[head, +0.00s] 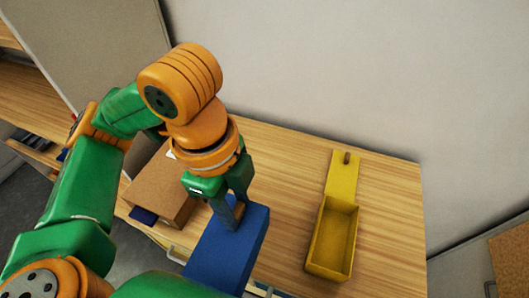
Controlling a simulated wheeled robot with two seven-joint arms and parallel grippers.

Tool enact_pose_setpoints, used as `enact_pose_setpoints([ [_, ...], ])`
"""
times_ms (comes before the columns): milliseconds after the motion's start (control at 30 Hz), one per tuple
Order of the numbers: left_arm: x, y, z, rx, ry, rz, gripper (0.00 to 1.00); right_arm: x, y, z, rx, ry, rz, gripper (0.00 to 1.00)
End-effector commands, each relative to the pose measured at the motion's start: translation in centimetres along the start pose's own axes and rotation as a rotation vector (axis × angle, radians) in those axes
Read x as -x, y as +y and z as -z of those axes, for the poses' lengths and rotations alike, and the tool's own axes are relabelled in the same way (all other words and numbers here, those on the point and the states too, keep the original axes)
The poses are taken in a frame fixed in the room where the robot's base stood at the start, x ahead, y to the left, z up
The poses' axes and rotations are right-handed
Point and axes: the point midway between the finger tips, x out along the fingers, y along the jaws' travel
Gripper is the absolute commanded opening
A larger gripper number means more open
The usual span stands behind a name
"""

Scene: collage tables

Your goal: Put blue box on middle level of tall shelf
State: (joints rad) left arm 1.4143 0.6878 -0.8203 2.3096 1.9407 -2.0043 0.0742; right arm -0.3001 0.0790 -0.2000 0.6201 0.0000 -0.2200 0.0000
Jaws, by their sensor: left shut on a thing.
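A blue box (232,254) is at the front of the wooden table (390,230), below my left gripper. My left gripper (235,212) comes down from above and is shut on the top part of the blue box. I cannot tell whether the box rests on the table or is lifted off it. My right gripper is not in view. I cannot make out for sure which furniture is the tall shelf; wooden boards (30,95) show at the left edge, partly cut off.
A brown cardboard box (160,190) stands on the table left of my left gripper, close to it. The table's right side is bare. A wall stands behind.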

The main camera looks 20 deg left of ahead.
Motion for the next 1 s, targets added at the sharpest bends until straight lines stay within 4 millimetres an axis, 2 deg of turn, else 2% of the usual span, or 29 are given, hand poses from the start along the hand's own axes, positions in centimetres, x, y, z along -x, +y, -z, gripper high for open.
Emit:
enact_pose_setpoints([
  [167, -0.1, 0.0, -0.1, 0.055, -0.002, 0.003, 0.0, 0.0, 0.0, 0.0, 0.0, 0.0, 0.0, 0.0],
  [267, -0.5, -0.5, -0.3, 0.18, -0.007, 0.012, 0.0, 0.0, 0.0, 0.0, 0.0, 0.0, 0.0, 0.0],
  [467, -1.7, -2.0, -1.1, 0.565, -0.018, 0.046, 0.0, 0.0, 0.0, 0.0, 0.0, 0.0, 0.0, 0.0],
  [800, -4.3, -5.0, -3.9, 1.356, -0.014, 0.151, 0.0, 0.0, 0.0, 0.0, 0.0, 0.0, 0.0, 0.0],
  [1000, -5.0, -5.8, -4.8, 1.574, -0.001, 0.188, 0.0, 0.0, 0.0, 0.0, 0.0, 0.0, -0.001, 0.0],
])
